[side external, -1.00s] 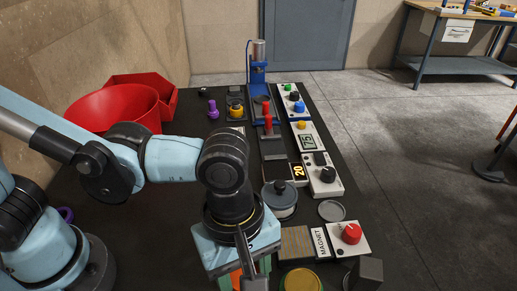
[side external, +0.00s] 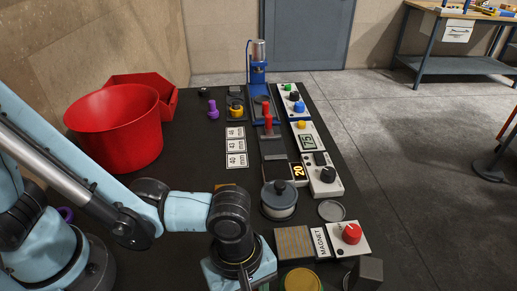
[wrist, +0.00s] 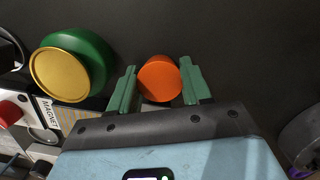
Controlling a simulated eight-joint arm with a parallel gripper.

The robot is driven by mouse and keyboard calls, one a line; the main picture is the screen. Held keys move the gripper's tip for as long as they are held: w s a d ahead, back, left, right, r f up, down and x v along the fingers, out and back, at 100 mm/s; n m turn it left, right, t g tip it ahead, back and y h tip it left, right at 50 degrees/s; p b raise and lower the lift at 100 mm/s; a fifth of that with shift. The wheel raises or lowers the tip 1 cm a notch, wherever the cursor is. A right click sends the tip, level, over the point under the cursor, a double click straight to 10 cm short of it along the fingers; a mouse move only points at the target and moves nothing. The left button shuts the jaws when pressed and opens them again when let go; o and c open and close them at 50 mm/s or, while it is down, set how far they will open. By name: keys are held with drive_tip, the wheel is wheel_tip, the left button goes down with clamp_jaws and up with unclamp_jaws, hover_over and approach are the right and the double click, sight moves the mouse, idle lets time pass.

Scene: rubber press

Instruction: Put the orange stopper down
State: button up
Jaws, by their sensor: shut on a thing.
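The orange stopper (wrist: 159,79) is a short cylinder between the two green fingers of my gripper (wrist: 159,88) in the wrist view. The fingers are shut on it. In the side view my wrist is low at the bottom edge, and the fingers and the stopper are out of the picture there. Dark table surface fills the wrist view beyond the stopper. I cannot tell whether the stopper touches the table.
A green round thing with a gold top (wrist: 60,75) lies left of my gripper in the wrist view. The magnet box with a red knob (side external: 350,234) and a grey lidded pot (side external: 279,198) stand nearby. A red bin (side external: 115,130) stands at the left.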

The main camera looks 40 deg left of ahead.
drive_tip(key=shift+f, duration=0.1)
drive_tip(key=o, duration=1.1)
drive_tip(key=shift+c, duration=0.2)
wheel_tip(320, 180, up, 12)
drive_tip(key=a, duration=0.1)
drive_tip(key=w+a+m+t, duration=0.4)
drive_tip(key=w+a+m, duration=0.1)
drive_tip(key=a, duration=0.8)
drive_tip(key=w+a+r+m+t+y, duration=0.1)
drive_tip(key=w+a+m+t, duration=0.2)
drive_tip(key=a, duration=0.9)
drive_tip(key=w+m, duration=0.3)
drive_tip(key=m, duration=0.2)
drive_tip(key=shift+a+r+t, duration=0.25)
drive_tip(key=shift+a+t, duration=0.1)
drive_tip(key=shift+t, duration=0.05)
